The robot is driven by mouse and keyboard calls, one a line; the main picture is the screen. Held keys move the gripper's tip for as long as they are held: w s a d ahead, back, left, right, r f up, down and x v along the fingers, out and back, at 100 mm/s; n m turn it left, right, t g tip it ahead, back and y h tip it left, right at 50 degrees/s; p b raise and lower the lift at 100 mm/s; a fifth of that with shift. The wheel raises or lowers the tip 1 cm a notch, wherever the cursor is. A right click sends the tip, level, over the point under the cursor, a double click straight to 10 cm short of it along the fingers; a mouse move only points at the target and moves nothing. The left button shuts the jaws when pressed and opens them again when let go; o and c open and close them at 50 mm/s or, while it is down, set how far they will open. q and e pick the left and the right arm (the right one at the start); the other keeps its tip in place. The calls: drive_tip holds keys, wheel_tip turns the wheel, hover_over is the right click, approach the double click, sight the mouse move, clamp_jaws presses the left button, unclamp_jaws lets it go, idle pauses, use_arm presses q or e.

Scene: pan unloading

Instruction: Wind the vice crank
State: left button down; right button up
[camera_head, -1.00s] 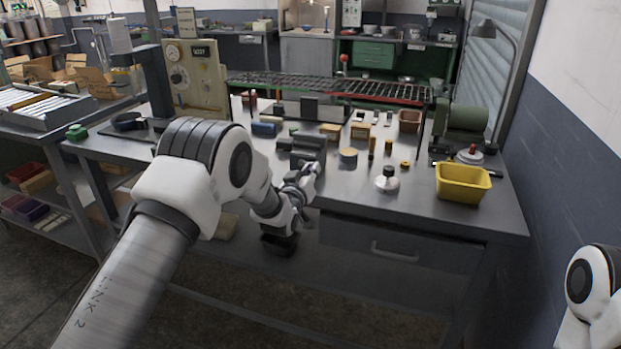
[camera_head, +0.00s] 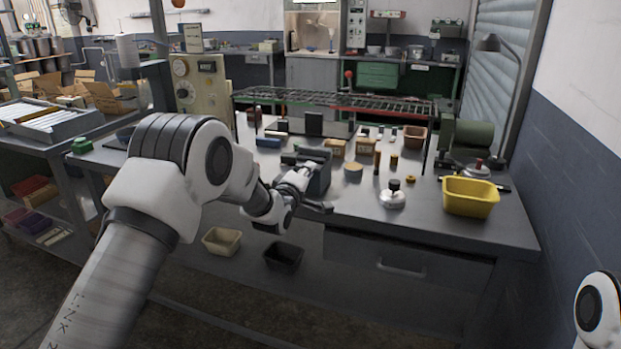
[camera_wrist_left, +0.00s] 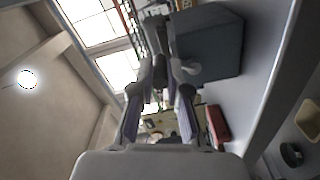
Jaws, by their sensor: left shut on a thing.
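The vice (camera_head: 319,178) is a dark grey block at the front edge of the workbench, in the middle of the head view. It also shows as a large grey-blue block (camera_wrist_left: 212,45) in the left wrist view. My left gripper (camera_head: 300,180) is at the vice's front-left side, partly hiding it. In the left wrist view the gripper (camera_wrist_left: 160,82) has its fingers close together on a slim dark part beside the block, which appears to be the crank (camera_wrist_left: 159,72). The crank is mostly hidden by the fingers. My right gripper is out of view.
The workbench (camera_head: 430,220) holds a yellow tub (camera_head: 470,197), a white-based round item with a black knob (camera_head: 392,195) and several small parts. A wire rack (camera_head: 340,100) stands behind. A beige bin (camera_head: 221,241) and a black bin (camera_head: 283,256) are below the bench edge.

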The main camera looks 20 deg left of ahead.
use_arm(q)
drive_tip(key=shift+a+r+n, duration=0.15)
drive_tip(key=shift+a+n, duration=0.15)
drive_tip(key=shift+n, duration=0.5)
drive_tip(key=shift+a+r+n, duration=0.1)
drive_tip(key=shift+a+n, duration=0.15)
drive_tip(key=shift+n, duration=0.55)
drive_tip(key=shift+b, duration=0.3)
drive_tip(key=c, duration=1.2)
unclamp_jaws()
drive_tip(key=shift+o, duration=0.2)
drive_tip(key=s, duration=1.2)
drive_tip(key=shift+a, duration=0.25)
drive_tip(key=shift+f, duration=0.1)
